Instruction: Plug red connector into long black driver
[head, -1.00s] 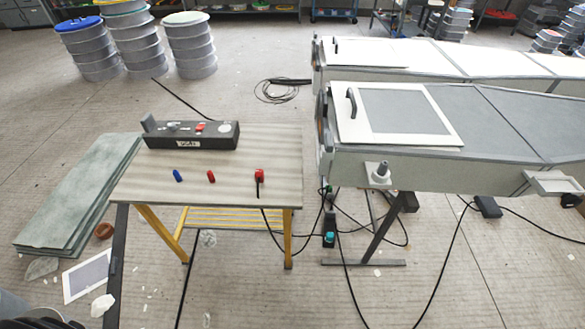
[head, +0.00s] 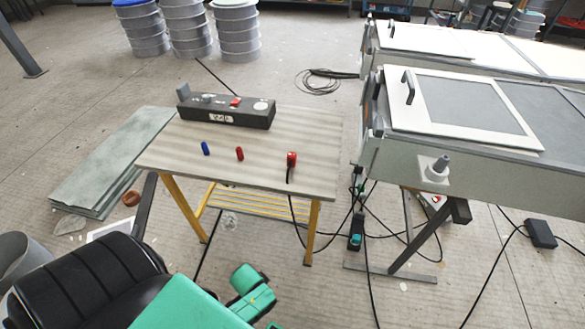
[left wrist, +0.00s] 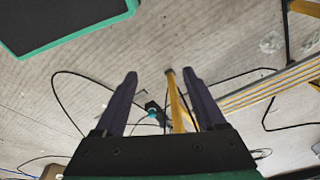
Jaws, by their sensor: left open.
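The red connector (head: 291,159) sits at the front right of the wooden-topped table, with a black cable hanging from it over the edge. The long black driver (head: 226,117) lies along the back of the same table, with a red part and round pale parts on top. The connector is apart from the driver. My left gripper (left wrist: 160,74) shows in the left wrist view, open and empty, with floor, cables and a yellow table leg beyond its fingers. Neither connector nor driver shows there. My right gripper is not in view.
A small blue piece (head: 205,148) and a small red piece (head: 239,153) lie near the table's front edge (head: 237,176). Cables hang and lie around a grey mould bench (head: 400,160) on the right. Green-grey boards (head: 110,165) lie on the floor left of the table.

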